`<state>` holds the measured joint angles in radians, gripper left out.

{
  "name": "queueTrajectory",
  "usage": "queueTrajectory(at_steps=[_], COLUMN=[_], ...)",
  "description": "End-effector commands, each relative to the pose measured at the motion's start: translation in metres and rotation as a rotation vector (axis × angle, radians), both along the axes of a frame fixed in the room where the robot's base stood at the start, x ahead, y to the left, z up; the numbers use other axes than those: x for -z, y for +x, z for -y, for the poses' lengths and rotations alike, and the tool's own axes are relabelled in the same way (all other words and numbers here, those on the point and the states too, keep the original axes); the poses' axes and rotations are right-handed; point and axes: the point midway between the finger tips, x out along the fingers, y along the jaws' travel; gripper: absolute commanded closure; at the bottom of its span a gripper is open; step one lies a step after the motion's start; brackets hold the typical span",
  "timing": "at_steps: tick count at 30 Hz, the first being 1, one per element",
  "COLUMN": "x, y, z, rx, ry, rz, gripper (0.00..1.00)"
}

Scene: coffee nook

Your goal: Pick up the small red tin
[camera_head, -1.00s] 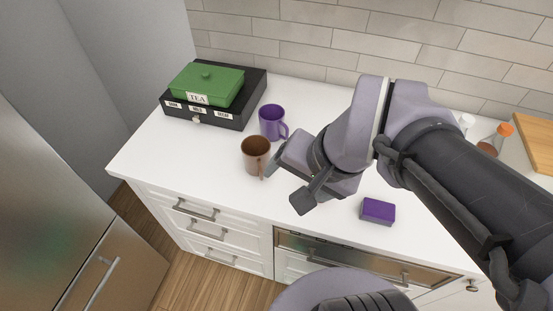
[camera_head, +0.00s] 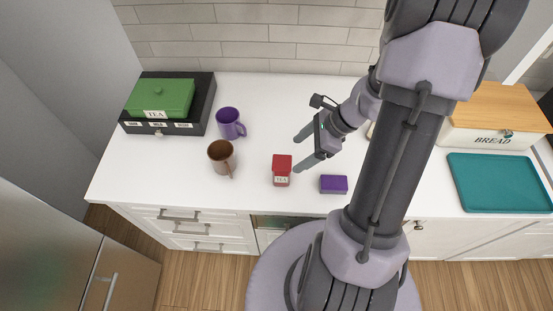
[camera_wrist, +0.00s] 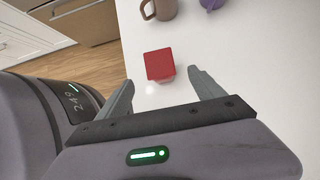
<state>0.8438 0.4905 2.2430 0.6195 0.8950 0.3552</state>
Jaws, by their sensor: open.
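The small red tin (camera_head: 282,170) stands upright on the white counter, with a pale label reading TEA on its front. It also shows from above in the wrist view (camera_wrist: 159,64), just beyond my fingertips and roughly between their lines. My gripper (camera_head: 297,152) is open and empty, its two grey fingers spread wide. In the head view its fingertips lie close to the tin's upper right side. In the wrist view my gripper (camera_wrist: 164,82) shows both fingers apart from the tin. Whether a fingertip touches the tin in the head view I cannot tell.
A purple box (camera_head: 333,184) lies right of the tin. A brown mug (camera_head: 221,157) and purple mug (camera_head: 228,122) stand left. A black drawer box (camera_head: 202,108) carries a green tea box (camera_head: 160,98). A bread box (camera_head: 487,128) and teal tray (camera_head: 500,183) are far right.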

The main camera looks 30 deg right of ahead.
Motion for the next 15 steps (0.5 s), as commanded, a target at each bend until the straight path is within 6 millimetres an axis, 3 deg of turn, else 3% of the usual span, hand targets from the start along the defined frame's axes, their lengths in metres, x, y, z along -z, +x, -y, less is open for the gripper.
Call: queueTrajectory(at_steps=[1,3,11,15], x=[0.018,0.035,0.066,0.091], y=[0.004,0.01,0.023,0.031], z=[-0.008,-0.017,-0.035,-0.05], rx=[-0.004,-0.004,-0.006,-0.007], ry=[0.003,0.003,-0.001,0.0], rz=[-0.003,-0.002,0.0,-0.002], gripper=[0.22,0.22,0.22,0.22])
